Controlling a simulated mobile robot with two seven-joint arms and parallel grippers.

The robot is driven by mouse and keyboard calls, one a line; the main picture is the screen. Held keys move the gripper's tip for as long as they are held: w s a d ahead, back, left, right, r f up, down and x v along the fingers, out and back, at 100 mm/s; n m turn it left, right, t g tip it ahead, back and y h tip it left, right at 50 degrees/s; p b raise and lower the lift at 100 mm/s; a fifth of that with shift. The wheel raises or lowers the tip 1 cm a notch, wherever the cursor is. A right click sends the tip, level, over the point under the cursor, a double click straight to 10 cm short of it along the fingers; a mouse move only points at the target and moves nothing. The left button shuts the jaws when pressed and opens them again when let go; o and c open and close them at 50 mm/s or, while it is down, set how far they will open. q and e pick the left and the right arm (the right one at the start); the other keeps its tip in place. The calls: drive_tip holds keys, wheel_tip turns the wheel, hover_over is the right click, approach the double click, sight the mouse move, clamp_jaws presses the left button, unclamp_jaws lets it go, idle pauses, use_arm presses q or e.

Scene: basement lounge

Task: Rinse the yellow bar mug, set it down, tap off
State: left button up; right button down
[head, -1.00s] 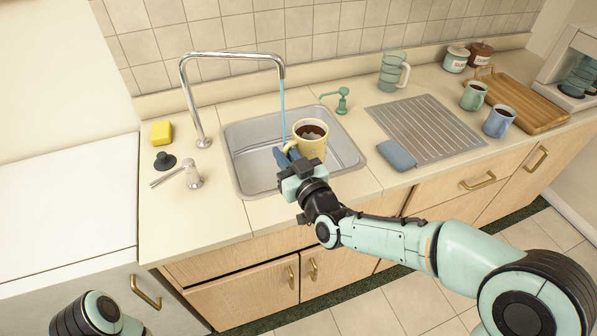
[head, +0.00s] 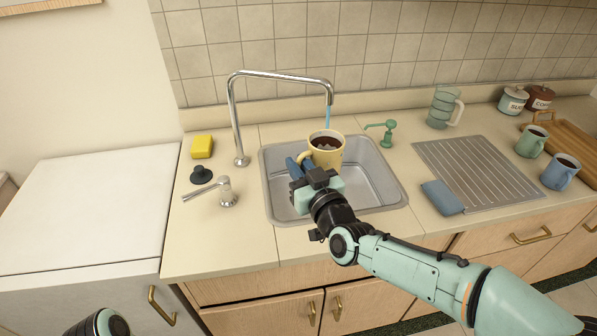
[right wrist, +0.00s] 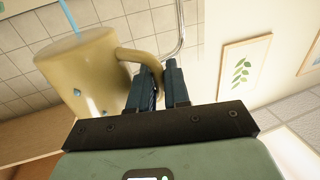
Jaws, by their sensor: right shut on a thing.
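The yellow mug (head: 329,156) is upright over the sink (head: 383,190), with dark liquid inside. My right gripper (head: 300,165) is shut on its handle. In the right wrist view the fingers (right wrist: 161,77) close around the handle of the mug (right wrist: 85,78), and drops show on the mug's side. A blue stream of water (head: 327,119) runs from the chrome tap (head: 234,120) into the mug's mouth. A chrome lever piece (head: 212,191) and a black knob (head: 202,174) stand left of the sink. My left gripper is out of view.
A ribbed drainboard (head: 478,171) lies right of the sink, mostly bare, with a blue cloth (head: 441,197) at its left edge. A green soap pump (head: 386,133), stacked glass mug (head: 443,108), green mug (head: 531,141) and blue mug (head: 560,172) stand around it. A yellow sponge (head: 202,146) lies at left.

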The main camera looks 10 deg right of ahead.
drive_tip(key=w+d+f+b, duration=0.1)
drive_tip(key=w+d+b, duration=0.1)
drive_tip(key=w, duration=1)
drive_tip(key=shift+w+d+f, duration=0.2)
drive_tip(key=shift+w+d, duration=0.2)
drive_tip(key=shift+d, duration=0.35)
drive_tip(key=s+a+b, duration=0.2)
drive_tip(key=s, duration=0.8)
drive_tip(key=shift+s+a, duration=0.15)
drive_tip(key=shift+a, duration=0.25)
